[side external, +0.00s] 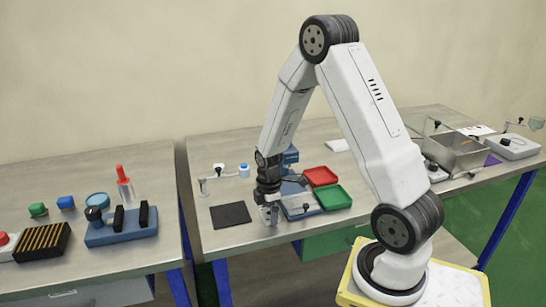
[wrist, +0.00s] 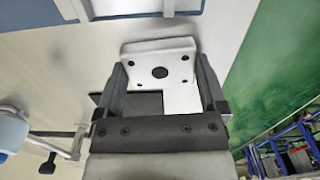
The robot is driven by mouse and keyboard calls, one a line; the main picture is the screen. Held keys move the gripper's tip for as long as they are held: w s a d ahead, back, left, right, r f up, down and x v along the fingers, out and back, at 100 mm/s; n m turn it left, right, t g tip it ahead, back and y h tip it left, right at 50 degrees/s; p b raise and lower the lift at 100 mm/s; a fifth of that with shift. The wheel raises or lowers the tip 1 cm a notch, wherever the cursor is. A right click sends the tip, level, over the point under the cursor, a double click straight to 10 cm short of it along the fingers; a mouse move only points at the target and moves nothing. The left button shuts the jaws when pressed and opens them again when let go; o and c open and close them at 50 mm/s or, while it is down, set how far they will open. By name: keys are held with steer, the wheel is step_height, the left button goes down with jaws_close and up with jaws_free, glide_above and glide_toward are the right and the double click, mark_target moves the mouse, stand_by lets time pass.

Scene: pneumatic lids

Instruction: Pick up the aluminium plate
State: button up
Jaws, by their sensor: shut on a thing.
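The aluminium plate (wrist: 160,52) is pale, with a large dark centre hole and small dark holes around it. My gripper (wrist: 162,72) is shut on it, with one dark finger at its left edge and one at its right edge. In the side external view my gripper (side external: 269,212) points down at the bench between the black mat and the blue fixture. There the plate is a small grey shape (side external: 270,216) at the fingertips, partly hidden by them. I cannot tell whether it touches the bench.
A black square mat (side external: 230,214) lies left of my gripper. A blue fixture (side external: 300,205) is close on its right, with red (side external: 320,176) and green (side external: 334,197) trays beyond. The bench's front edge is near.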

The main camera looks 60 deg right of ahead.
mark_target(269, 213)
steer(key=shift+r, duration=0.15)
step_height(269, 213, up, 18)
stand_by(0.7)
